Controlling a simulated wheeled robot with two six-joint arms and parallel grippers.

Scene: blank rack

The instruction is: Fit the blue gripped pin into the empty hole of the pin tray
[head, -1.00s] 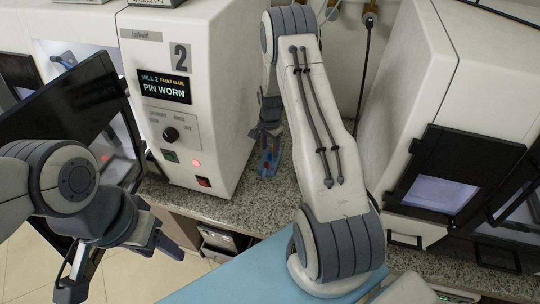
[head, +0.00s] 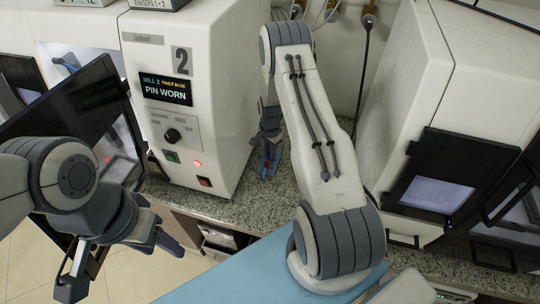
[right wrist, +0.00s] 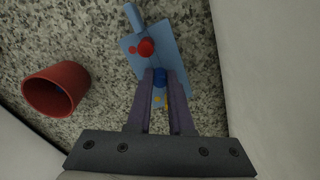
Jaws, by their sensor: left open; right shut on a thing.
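The pin tray is a light blue plate with a handle (right wrist: 135,20), lying on the speckled counter. It also shows small in the head view (head: 265,168). A red pin (right wrist: 146,47) stands on it, with a small red mark (right wrist: 132,50) beside it. My right gripper (right wrist: 161,72) is shut on the blue pin (right wrist: 160,80) over the tray's middle. Whether the pin's lower end is in a hole is hidden. Something yellow (right wrist: 157,100) shows between the fingers. My left gripper (head: 168,242) is open and empty at lower left, far from the tray.
Another white machine (head: 445,110) is at the right. Bare counter (right wrist: 90,30) lies between cup and tray.

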